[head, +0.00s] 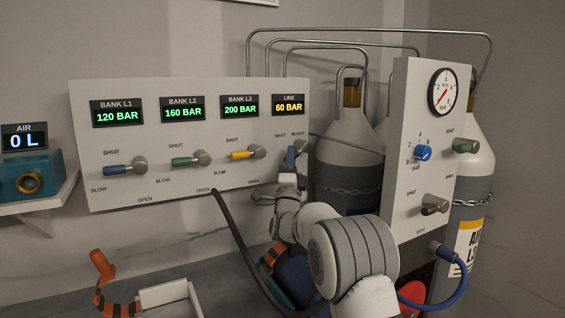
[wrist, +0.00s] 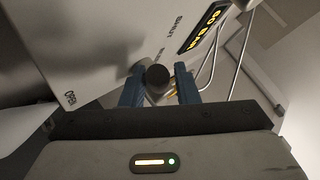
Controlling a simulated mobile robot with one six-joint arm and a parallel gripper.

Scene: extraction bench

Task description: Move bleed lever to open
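The lever under the LINE display is mostly hidden behind my gripper (head: 290,160) in the head view. In the wrist view its dark round knob (wrist: 157,77) shows between my two blue fingers. The small labels beside it are hard to read, so I cannot confirm from the lettering that it is the bleed lever. My gripper (wrist: 160,92) is at the panel with its fingers apart, one on each side of the knob. A gap shows on the right of the knob. The lever's handle is hidden, so its angle cannot be told.
The white panel (head: 90,180) carries blue (head: 118,170), green (head: 185,161) and yellow (head: 242,154) levers to the left. A gauge panel (head: 400,160) and gas cylinders (head: 478,190) stand right. Pipes (head: 365,31) run above. A black hose (head: 232,228) hangs below.

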